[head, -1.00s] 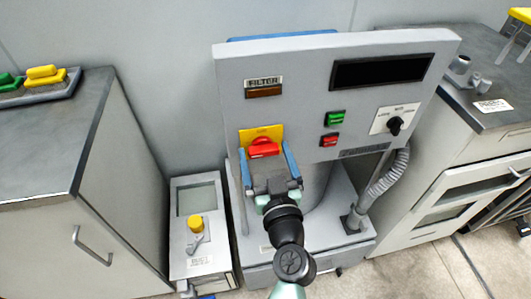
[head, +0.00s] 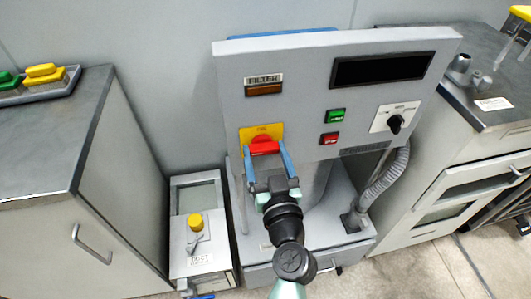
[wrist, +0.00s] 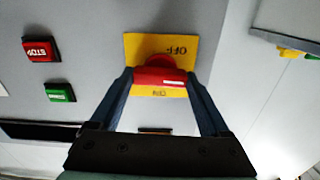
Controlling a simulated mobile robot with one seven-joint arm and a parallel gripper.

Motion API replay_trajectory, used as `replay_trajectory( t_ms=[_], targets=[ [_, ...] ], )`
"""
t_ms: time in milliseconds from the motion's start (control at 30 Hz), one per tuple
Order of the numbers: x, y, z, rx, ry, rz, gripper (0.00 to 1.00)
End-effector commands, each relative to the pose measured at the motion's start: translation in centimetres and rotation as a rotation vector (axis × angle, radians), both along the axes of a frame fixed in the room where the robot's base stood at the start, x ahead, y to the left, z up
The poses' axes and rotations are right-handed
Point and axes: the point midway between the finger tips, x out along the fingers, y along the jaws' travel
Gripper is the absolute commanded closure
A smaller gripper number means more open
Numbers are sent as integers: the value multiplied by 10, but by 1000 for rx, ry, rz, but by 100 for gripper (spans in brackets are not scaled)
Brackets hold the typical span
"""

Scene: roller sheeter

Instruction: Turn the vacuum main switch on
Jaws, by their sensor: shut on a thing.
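The vacuum main switch is a red rotary handle (head: 264,146) on a yellow plate (head: 247,133) on the front of the grey machine panel. My gripper (head: 265,151) is shut on the handle, one blue finger at each end. In the wrist view the red handle (wrist: 160,77) lies crosswise between the fingertips (wrist: 159,76). The yellow plate (wrist: 182,47) shows there upside down, with OFF at the top and ON at the bottom of the picture. A small white mark shows near the handle's right end in that view.
The panel also carries a green button (head: 335,116), a red button (head: 329,138), a black selector knob (head: 395,124), an orange filter lamp (head: 263,90) and a dark display (head: 382,71). A grey box with a yellow knob (head: 195,221) stands at lower left. A ribbed hose (head: 384,184) runs down at right.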

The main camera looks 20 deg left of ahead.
Motion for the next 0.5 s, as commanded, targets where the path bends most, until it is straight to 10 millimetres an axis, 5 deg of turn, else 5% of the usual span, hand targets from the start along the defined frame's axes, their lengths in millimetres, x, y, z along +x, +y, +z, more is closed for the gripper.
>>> replay_trajectory(
  t_ms=[500],
  targets=[
    [0,-1,-1,348,236,0,76]
  ],
)
